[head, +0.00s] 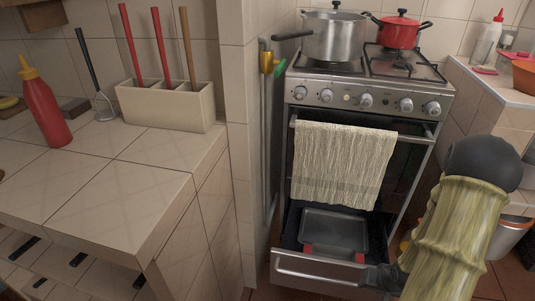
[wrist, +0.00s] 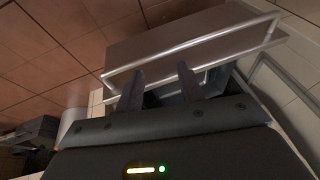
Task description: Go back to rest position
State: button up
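My gripper (wrist: 160,78) shows in the wrist view with its two dark fingers spread apart and nothing seen held between them. The metal handle bar (wrist: 195,42) of the stove's bottom drawer crosses just beyond the fingertips. I cannot tell whether they touch it. In the head view my gripper (head: 380,279) is low at the right, beside the front of the open bottom drawer (head: 315,273). My arm, in a green sleeve, covers part of the view there. A dark tray (head: 335,224) lies inside the drawer.
The stove (head: 370,97) carries a silver pot (head: 335,40) and a red pot (head: 399,33). A cream towel (head: 342,165) hangs on the oven handle. A tiled counter (head: 120,205) at left holds a red bottle (head: 47,108) and a utensil holder (head: 165,107). A right counter stands beyond my arm.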

jog(key=s+a+r+n+g+p, duration=0.1)
jog(key=a+r+n, duration=0.1)
jog(key=a+r, duration=0.7)
jog(key=s+a+r+n, duration=0.2)
jog(key=a+r, duration=0.6)
jog(key=r, duration=0.3)
notch_tip(320, 180, up, 38)
jog(key=p, duration=3.8)
jog(key=shift+d+r+h, duration=0.2)
jog(key=shift+h, duration=0.1)
jog(key=shift+w, duration=0.1)
